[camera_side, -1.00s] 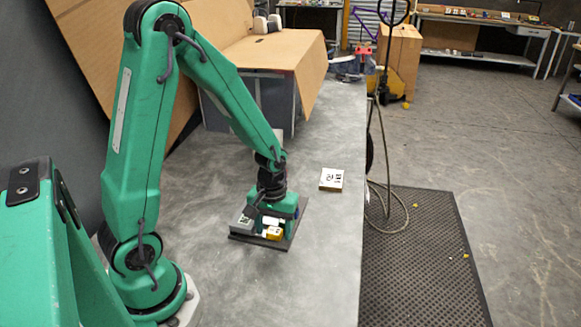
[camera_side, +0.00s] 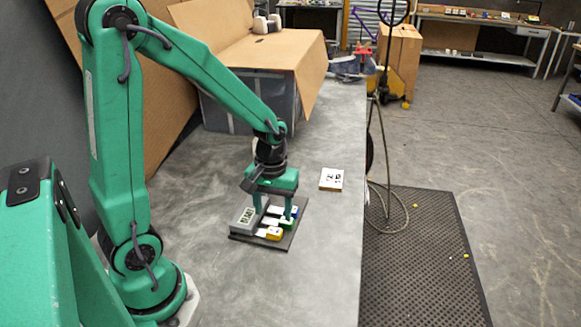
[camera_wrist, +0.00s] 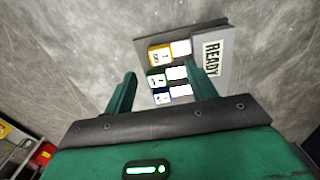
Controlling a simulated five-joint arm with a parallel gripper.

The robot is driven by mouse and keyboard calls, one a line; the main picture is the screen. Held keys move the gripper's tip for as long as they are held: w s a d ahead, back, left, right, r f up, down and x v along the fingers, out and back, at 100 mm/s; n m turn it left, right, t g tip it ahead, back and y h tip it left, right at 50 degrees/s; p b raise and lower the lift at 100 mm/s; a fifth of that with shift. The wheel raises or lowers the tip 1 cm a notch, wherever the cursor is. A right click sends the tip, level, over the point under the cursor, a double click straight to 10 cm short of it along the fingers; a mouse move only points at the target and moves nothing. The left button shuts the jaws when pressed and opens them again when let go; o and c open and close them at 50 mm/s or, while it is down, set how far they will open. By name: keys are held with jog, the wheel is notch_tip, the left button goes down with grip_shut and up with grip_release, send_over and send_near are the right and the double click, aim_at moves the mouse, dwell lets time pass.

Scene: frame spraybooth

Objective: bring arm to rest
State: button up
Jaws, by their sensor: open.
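My green arm reaches over the grey bench, and my gripper (camera_side: 274,206) hangs above a dark board (camera_side: 286,242). In the wrist view my gripper (camera_wrist: 158,92) has its two fingers wide apart with nothing held between them. The board (camera_wrist: 222,24) carries a grey block (camera_wrist: 211,60) marked READY, and a yellow (camera_wrist: 160,54), a green (camera_wrist: 156,80) and a blue (camera_wrist: 161,97) piece, each beside a white piece. In the side view the yellow piece (camera_side: 273,233) shows clear of the fingers, which partly cover the green and blue pieces.
A small white marked block (camera_side: 331,179) lies on the bench to the right of the board. A dark box with open cardboard flaps (camera_side: 255,100) stands behind. The bench's right edge drops to the floor beside a black mat (camera_side: 425,250). The front bench surface is bare.

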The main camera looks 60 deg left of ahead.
jog(key=shift+r, duration=0.65)
jog(key=shift+r, duration=0.1)
jog(key=s+d+r+m+t, duration=0.2)
jog(key=s+r+m, duration=0.2)
jog(key=r, duration=0.3)
jog(key=s+d+r+m+t, duration=0.3)
jog(key=s+r+m, duration=0.1)
jog(key=r, duration=0.3)
jog(key=shift+d+r+t, duration=0.25)
jog(key=shift+r+t, duration=0.05)
jog(key=shift+s, duration=0.1)
dwell(0.4)
